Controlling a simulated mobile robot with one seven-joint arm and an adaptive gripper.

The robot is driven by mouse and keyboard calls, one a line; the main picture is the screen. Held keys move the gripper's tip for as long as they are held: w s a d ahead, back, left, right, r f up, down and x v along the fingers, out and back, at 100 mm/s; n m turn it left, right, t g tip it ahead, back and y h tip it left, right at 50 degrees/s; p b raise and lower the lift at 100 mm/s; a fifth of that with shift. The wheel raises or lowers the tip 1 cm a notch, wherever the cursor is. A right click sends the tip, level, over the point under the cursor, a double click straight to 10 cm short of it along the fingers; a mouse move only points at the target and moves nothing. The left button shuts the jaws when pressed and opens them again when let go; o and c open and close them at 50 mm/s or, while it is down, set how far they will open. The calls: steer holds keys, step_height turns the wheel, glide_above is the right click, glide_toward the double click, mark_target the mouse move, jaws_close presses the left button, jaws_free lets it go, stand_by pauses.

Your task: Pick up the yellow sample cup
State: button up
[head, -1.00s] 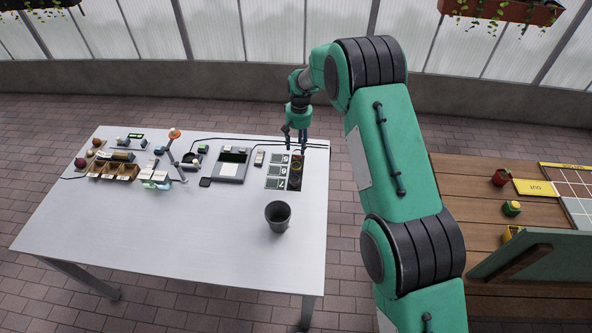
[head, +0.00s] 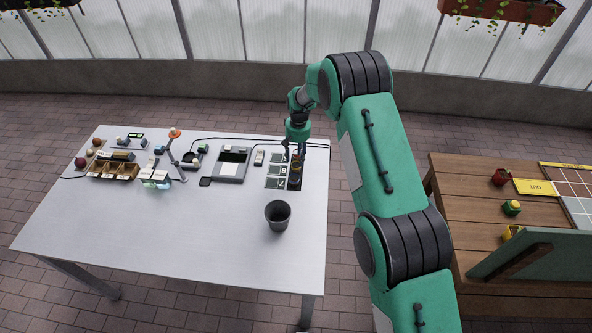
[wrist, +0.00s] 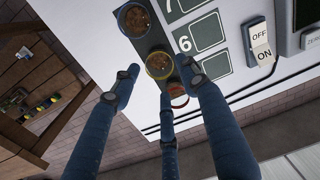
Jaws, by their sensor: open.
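The yellow sample cup (wrist: 159,65), with a yellow rim and brown grainy contents, stands in the dark holder strip (head: 295,187) beside the card marked 6. Another cup (wrist: 136,20) with similar contents is beside the 7. A red-rimmed cup (wrist: 178,97) is on the other side, partly hidden by a finger. My gripper (wrist: 161,80) is open and empty. Its three blue fingers are spread around the view of the yellow cup; contact cannot be told. In the head view my gripper (head: 296,155) is over the strip's far part and partly hides the cups.
A dark open bin (head: 278,214) stands nearer the front of the white table (head: 180,240). A grey scale (head: 232,165), a small switch (head: 259,158) and several instruments are left of the cards. A wooden table (head: 450,210) is at right.

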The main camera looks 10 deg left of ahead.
mark_target(296, 165)
steer(key=shift+f, duration=0.7)
steer(key=shift+a+f, duration=0.1)
steer(key=shift+f, duration=2.5)
steer(key=shift+c, duration=0.5)
steer(key=c, duration=0.8)
